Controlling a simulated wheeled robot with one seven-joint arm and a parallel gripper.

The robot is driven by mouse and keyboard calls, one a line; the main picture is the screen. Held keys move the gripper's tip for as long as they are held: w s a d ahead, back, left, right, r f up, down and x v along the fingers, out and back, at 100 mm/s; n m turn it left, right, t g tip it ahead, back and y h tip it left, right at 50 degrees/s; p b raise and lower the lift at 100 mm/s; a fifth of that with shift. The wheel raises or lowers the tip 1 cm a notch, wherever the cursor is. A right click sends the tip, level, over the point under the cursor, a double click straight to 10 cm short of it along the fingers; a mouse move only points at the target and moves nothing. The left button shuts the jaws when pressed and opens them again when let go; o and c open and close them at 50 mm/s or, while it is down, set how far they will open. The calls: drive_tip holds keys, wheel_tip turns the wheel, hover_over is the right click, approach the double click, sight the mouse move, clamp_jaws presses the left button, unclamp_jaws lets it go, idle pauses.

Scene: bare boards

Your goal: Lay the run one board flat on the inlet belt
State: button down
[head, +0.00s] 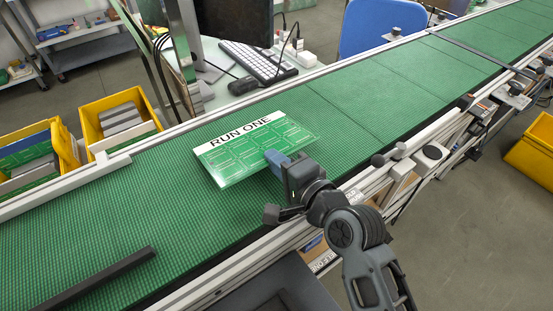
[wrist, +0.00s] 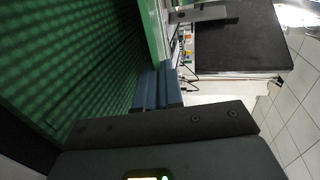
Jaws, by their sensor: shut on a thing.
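The run one board (head: 240,160) is a green panel with a white strip lettered RUN ONE along its far edge. It lies over the green inlet belt (head: 150,200), label side up and roughly parallel to it. I cannot tell whether it touches the belt or sits just above it. My gripper (head: 276,157) is shut on the board's near right edge with blue fingertips. In the wrist view the fingers (wrist: 157,85) hold the board (wrist: 152,35), seen nearly edge-on, with the ribbed belt (wrist: 60,60) to its left. The board's underside is hidden in the head view.
A dark bar (head: 100,280) lies across the belt at lower left. White rails edge the belt. Yellow bins (head: 118,100) with boards stand beyond its left part. A keyboard (head: 258,62) and monitor are behind. The belt to the right of the board is clear.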

drive_tip(key=shift+f+b, duration=0.3)
drive_tip(key=shift+f, duration=0.05)
